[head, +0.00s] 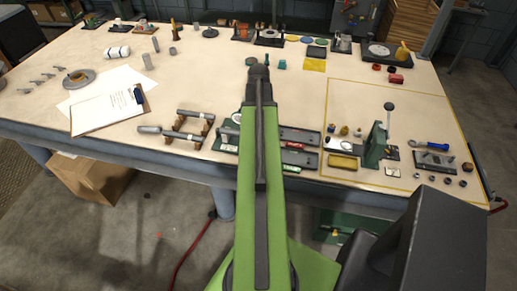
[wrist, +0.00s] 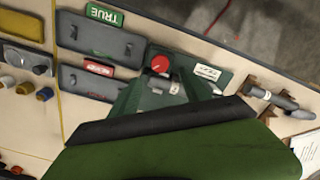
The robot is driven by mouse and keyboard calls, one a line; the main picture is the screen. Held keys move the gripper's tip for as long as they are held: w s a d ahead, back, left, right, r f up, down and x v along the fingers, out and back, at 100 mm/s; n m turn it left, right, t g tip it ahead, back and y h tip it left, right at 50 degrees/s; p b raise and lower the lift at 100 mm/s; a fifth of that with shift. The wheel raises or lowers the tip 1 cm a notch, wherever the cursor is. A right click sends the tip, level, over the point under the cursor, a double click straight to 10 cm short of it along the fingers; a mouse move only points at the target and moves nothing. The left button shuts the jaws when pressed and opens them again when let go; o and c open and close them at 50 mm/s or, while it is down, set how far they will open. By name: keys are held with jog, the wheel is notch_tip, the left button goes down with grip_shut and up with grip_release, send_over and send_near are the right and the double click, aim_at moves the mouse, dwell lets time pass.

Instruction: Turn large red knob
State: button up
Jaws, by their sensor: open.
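The large red knob (wrist: 160,63) is round with a small white mark on its face. It sits on a green casing (wrist: 135,92) in the wrist view. In the head view a dark green part of the casing (head: 224,132) shows left of my arm, and the knob is hidden there. My gripper (head: 258,72) is at the dark far end of my green arm, reaching over the table beyond the casing. It is open and apart from the knob.
Two grey trays (wrist: 100,36) with green and red labels lie beside the casing. Shaft parts on wooden rests (head: 180,125) stand to its left. A green lever press (head: 377,143) rises at right. A clipboard (head: 108,110) lies at left. The table's middle left is fairly clear.

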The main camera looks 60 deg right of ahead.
notch_tip(320, 180, down, 9)
jog(key=b, duration=0.7)
jog(key=shift+r, duration=0.25)
grip_shut()
